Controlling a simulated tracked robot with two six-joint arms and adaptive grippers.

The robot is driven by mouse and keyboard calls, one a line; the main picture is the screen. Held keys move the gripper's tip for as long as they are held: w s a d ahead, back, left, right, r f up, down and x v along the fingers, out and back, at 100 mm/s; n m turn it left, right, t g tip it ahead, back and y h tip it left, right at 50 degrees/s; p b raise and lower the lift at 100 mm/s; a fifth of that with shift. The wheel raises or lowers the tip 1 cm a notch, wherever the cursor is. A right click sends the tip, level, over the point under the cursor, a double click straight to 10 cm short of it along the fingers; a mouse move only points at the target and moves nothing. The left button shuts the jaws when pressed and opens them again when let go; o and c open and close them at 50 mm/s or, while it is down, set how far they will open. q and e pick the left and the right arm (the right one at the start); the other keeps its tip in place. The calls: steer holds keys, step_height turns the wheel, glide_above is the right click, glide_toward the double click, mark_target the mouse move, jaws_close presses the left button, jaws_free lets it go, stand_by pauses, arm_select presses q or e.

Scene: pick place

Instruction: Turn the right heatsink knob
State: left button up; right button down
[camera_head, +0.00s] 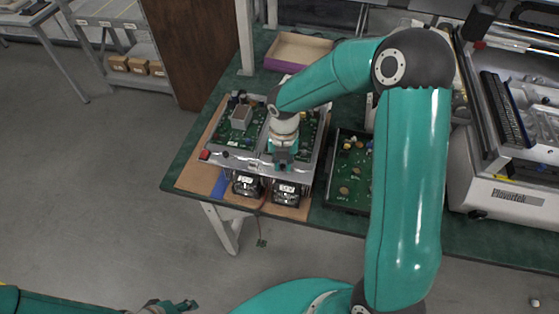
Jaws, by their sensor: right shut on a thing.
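The heatsink unit (220,157) is an open metal frame with green circuit boards and two dark fans at its front edge. It lies on a brown board on the green table. My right gripper (283,158) points down over the right half of the unit, at its front bar. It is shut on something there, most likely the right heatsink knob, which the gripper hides. My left gripper (178,306) is low at the bottom edge, away from the table. It is small and partly cut off, so its opening is unclear.
A second circuit board in a dark tray (345,205) lies right of the unit, partly behind my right arm. A cardboard box (297,50) stands at the back. A large white machine (505,195) fills the right side.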

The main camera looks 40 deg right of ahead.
mark_target(283, 166)
steer(key=shift+n, duration=0.5)
steer(key=shift+f, duration=0.1)
steer(key=c, duration=1.1)
jaws_free()
step_height(283, 166, up, 12)
